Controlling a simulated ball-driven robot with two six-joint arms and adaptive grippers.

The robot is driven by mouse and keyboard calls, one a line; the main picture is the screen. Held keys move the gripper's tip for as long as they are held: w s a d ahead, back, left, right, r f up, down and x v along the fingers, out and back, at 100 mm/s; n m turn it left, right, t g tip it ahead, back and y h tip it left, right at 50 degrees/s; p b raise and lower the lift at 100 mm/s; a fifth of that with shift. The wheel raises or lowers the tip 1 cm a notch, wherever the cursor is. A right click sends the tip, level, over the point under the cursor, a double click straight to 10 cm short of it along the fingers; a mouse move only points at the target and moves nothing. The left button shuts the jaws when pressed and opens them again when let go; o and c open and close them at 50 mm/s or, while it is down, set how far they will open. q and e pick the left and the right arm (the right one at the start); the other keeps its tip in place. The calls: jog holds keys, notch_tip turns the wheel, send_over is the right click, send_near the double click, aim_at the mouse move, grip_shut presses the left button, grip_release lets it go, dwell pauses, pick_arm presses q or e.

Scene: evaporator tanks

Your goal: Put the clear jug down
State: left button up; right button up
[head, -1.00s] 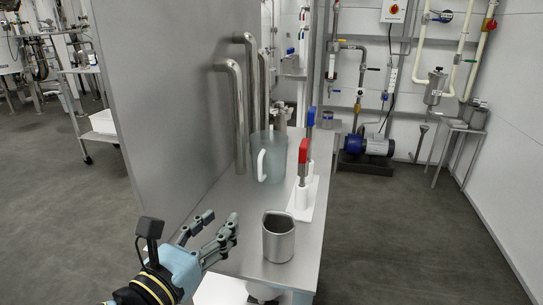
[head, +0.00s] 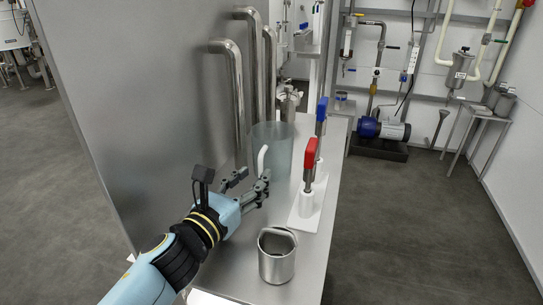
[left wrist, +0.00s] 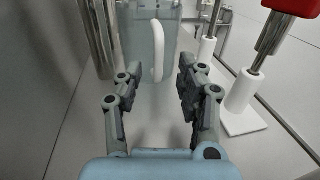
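The clear jug (head: 284,140) stands upright on the steel bench (head: 218,266), near the grey panel. Its white handle (head: 262,158) faces my left gripper (head: 253,178). In the left wrist view the jug (left wrist: 130,62) is straight ahead, with the handle (left wrist: 157,50) between the lines of the two fingers (left wrist: 156,78). The left fingers are apart and empty, just short of the handle. My arm and fingers hide part of the jug's lower front in the head view. My right gripper is not in view.
A steel cup (head: 277,262) stands at the bench's near end. Steel pipes (head: 228,105) rise behind, by the grey panel (head: 130,90).

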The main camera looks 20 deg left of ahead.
aim_at(259, 172)
pick_arm(q)
jog(key=x, duration=0.4)
jog(key=shift+w+f, duration=0.15)
grip_shut()
